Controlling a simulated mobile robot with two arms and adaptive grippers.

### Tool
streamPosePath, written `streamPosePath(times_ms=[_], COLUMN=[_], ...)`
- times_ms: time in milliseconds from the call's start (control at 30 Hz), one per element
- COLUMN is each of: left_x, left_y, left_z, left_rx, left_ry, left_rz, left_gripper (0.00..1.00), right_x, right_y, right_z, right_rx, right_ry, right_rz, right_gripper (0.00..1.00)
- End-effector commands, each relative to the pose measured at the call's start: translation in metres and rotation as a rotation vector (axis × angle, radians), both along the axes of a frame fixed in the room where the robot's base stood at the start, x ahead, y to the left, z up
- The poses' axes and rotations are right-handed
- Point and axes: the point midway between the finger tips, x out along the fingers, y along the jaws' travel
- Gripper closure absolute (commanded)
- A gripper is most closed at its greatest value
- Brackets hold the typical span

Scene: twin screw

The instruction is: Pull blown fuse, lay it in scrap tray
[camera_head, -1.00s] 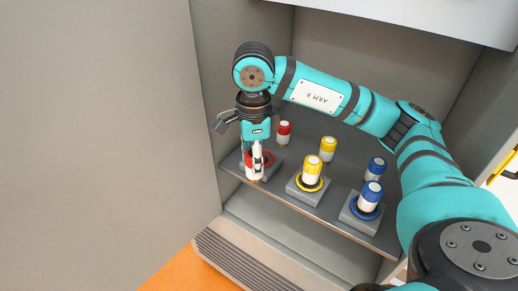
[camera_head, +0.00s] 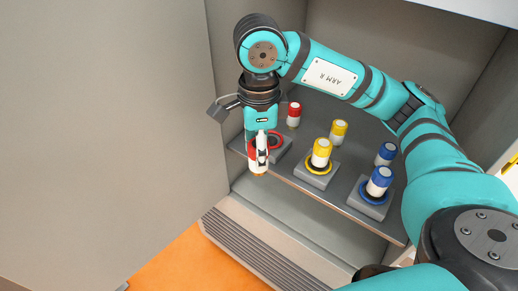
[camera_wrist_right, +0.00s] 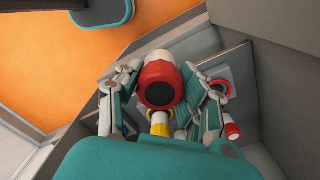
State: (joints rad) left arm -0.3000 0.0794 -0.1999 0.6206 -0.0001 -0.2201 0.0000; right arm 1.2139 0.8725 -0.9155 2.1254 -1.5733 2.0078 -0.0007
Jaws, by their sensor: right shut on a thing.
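My right gripper (camera_head: 260,148) points down and is shut on a red and white fuse (camera_head: 258,168). The fuse also shows between the fingers in the right wrist view (camera_wrist_right: 159,86), red with a dark round end facing the camera. It is out of the red-ringed socket (camera_head: 275,143), which sits behind and right of it on the shelf; the ring shows bare in the wrist view (camera_wrist_right: 221,89). The fuse hangs near the shelf's front edge. I cannot make out a scrap tray. My left gripper is not in view.
Another red fuse (camera_head: 293,114) stands behind on the shelf. A yellow fuse (camera_head: 321,153) and a blue fuse (camera_head: 378,182) sit in ringed sockets to the right, with spares behind them. A cabinet wall (camera_head: 110,130) rises at left. Orange floor (camera_head: 180,268) lies below.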

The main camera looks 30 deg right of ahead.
Motion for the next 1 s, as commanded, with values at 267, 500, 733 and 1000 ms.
streamPosePath(times_ms=[267, 500, 733, 1000], left_x=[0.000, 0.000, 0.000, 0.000], left_y=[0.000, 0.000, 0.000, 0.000], left_z=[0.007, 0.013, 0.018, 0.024], left_rx=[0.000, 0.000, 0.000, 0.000], left_ry=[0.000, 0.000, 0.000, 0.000], left_rz=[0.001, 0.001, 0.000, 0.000], left_gripper=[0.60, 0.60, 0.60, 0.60], right_x=[0.000, 0.000, 0.000, 0.000], right_y=[0.000, 0.000, 0.000, 0.000], right_z=[0.010, 0.017, 0.024, 0.032], right_rx=[0.000, 0.000, 0.000, 0.000], right_ry=[-0.001, 0.000, 0.000, 0.000], right_rz=[0.000, 0.000, 0.000, 0.000], right_gripper=[1.00, 1.00, 1.00, 1.00])
